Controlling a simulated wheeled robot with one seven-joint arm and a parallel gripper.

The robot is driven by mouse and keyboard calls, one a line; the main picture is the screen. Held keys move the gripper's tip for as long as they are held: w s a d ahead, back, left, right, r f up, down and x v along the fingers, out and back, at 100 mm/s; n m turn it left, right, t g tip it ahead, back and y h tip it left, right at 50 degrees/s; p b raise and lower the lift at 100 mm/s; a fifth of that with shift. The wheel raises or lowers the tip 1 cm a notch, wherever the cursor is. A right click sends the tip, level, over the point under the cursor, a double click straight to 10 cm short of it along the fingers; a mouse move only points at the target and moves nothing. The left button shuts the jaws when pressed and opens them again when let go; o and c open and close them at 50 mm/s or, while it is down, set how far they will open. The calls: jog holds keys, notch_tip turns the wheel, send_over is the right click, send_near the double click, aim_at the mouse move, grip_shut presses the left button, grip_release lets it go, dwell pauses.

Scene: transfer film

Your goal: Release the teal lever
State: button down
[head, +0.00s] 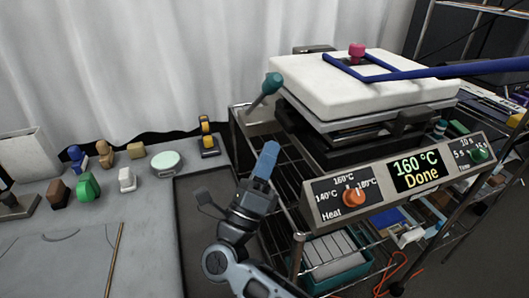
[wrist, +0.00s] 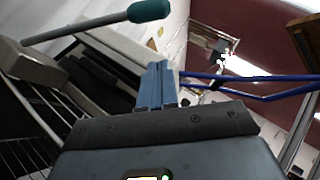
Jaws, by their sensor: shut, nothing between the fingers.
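The teal lever (head: 267,88) stands at the left side of the heat press (head: 400,125), its teal grip tilted up and to the right in the head view. In the wrist view its grip (wrist: 148,11) shows at the top, at the end of a grey rod. My gripper (head: 267,158) has blue fingers pointing up, shut and empty, below the lever and apart from it. The fingers also show in the wrist view (wrist: 158,82). The press's white top (head: 370,82) lies flat. Its display (head: 416,170) reads 160 °C Done.
A blue bar frame (head: 440,72) lies over the press top and reaches right. An orange heat knob (head: 354,197) and a green timer knob (head: 478,155) sit on the front panel. A wire rack (head: 283,222) stands below. Small coloured objects lie on the left table (head: 60,245).

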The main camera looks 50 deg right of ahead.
jog(key=w+d+r+p, duration=0.3)
jog(key=d+r, duration=0.3)
jog(key=r, duration=0.1)
jog(key=shift+w, duration=0.1)
